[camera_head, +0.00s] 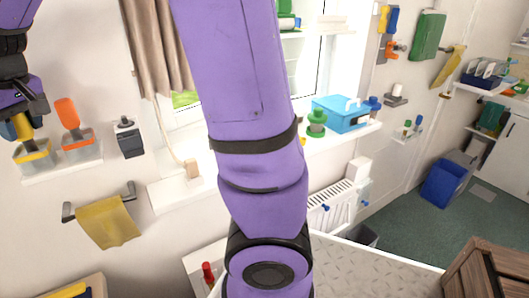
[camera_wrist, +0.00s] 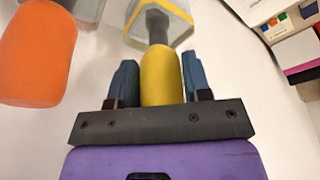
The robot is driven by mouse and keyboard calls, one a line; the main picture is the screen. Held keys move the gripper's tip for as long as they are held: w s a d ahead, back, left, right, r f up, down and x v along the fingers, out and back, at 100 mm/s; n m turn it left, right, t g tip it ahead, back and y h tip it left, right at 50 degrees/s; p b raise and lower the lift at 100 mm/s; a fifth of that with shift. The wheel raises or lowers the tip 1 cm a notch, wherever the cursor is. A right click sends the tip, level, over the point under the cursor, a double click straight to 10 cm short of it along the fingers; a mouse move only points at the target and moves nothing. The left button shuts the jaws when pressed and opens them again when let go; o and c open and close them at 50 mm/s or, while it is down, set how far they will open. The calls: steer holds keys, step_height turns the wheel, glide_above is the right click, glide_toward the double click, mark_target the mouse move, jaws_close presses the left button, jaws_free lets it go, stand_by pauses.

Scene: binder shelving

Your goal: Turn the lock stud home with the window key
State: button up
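My gripper (camera_wrist: 161,88) is at the far left of the head view, over a yellow-handled tool (camera_wrist: 161,75). In the wrist view its two dark blue fingers stand on either side of the yellow handle, very close to it; whether they press on it is unclear. The tool's grey shaft runs down into a clear holder with a yellow rim (camera_head: 34,154). An orange-handled tool (camera_head: 67,112) stands in the neighbouring holder and shows at left in the wrist view (camera_wrist: 36,58). I cannot tell which tool is the window key. I cannot make out the lock stud; my arm covers part of the window.
A small wall shelf (camera_head: 62,167) carries both holders. A dark grey device (camera_head: 129,138) hangs beside it, above a rail with a yellow cloth (camera_head: 107,222). A curtain (camera_head: 157,45) hangs by the window. A blue box (camera_head: 340,114) and a green knobbed object (camera_head: 317,123) sit on the sill.

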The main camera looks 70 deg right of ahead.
steer(key=o, duration=0.3)
steer(key=c, duration=0.6)
steer(key=shift+r, duration=3.5)
